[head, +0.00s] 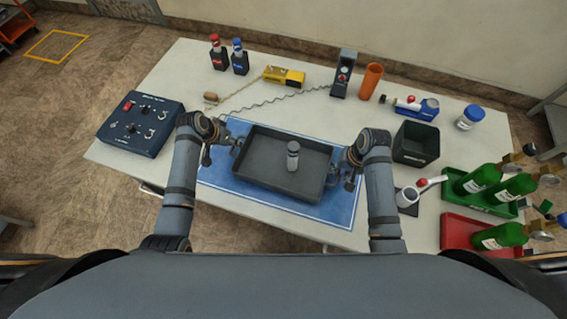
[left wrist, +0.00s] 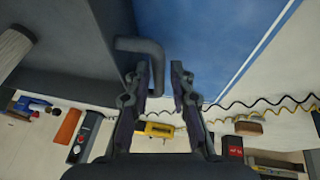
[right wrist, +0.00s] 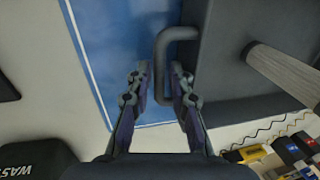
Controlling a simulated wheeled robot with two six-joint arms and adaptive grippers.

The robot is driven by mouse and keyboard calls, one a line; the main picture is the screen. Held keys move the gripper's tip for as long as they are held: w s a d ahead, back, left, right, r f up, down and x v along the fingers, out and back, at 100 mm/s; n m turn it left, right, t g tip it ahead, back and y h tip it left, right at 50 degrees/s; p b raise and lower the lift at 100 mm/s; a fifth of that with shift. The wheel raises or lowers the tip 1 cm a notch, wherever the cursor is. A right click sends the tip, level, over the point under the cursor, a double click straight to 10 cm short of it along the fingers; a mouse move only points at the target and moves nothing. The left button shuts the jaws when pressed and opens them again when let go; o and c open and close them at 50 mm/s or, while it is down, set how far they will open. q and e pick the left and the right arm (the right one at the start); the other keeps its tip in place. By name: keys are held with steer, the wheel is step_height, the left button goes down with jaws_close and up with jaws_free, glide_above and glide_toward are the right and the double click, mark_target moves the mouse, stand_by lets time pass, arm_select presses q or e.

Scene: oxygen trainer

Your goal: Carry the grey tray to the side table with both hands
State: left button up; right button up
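The grey tray (head: 262,184) sits on the blue mat (head: 222,182) on the white table, with a pale grey cylindrical object (head: 293,160) standing in it. My left gripper (head: 212,150) is at the tray's left end; in the left wrist view its open fingers (left wrist: 163,72) stand on either side of the bent handle (left wrist: 140,45), with a gap visible. My right gripper (head: 345,168) is at the right end; in the right wrist view its open fingers (right wrist: 160,75) straddle the other handle (right wrist: 176,34), also with a gap. I cannot identify the side table for sure.
A black bin (head: 416,145) and a white-and-red item (head: 408,196) stand close to my right arm. Green bottles lie in a green tray (head: 505,209) and a red tray (head: 456,232). A blue control box (head: 140,125) is left. Bottles and tools line the back.

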arm_select(q)
steer(key=shift+w+d+f, duration=0.2)
steer(key=shift+f, duration=0.2)
arm_select(e)
steer(key=shift+w+f, duration=0.1)
steer(key=shift+f, duration=0.3)
arm_select(q)
steer(key=shift+s, duration=0.1)
steer(key=shift+c, duration=0.2)
arm_select(e)
steer(key=shift+c, duration=0.3)
arm_select(q)
jaws_close()
arm_select(e)
jaws_close()
